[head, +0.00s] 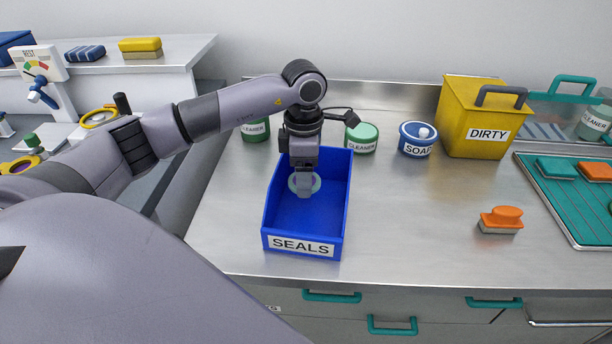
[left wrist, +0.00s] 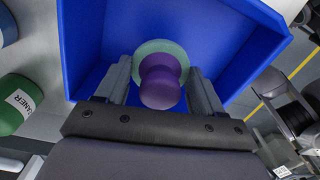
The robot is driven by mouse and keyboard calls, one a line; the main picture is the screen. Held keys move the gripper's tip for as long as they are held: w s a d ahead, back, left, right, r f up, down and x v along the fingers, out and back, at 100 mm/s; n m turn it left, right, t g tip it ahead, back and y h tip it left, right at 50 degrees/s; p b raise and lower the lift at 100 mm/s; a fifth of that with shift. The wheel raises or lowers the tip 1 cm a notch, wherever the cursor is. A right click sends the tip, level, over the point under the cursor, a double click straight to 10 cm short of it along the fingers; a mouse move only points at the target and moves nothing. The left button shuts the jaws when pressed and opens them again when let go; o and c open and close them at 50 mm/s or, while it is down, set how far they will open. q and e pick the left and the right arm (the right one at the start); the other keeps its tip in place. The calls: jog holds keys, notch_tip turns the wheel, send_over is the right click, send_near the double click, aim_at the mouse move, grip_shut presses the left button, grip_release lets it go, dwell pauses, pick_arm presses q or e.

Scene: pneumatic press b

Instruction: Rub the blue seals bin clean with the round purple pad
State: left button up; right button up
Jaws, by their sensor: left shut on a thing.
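The blue bin (head: 304,216) labelled SEALS stands on the steel counter, its open top facing up. My left gripper (head: 304,190) reaches down into it from above. The gripper is shut on the round purple pad, which has a purple knob (left wrist: 160,82) and a pale green round base (left wrist: 158,48). In the head view a little of the pad's base (head: 293,184) shows around the fingers, near the bin's back half. In the left wrist view the pad lies over the bin's blue inside; whether it touches the floor I cannot tell. My right gripper is not in view.
Green CLEANER tubs (head: 362,138) and a SOAP pot (head: 417,139) stand behind the bin. A yellow DIRTY bin (head: 474,130) is at the back right. An orange-handled brush (head: 501,219) lies right, beside a teal tray (head: 562,212). The counter between bin and brush is clear.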

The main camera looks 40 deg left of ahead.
pick_arm(q)
jog(key=shift+r+p, duration=0.45)
jog(key=shift+r, duration=0.75)
jog(key=shift+r, duration=0.1)
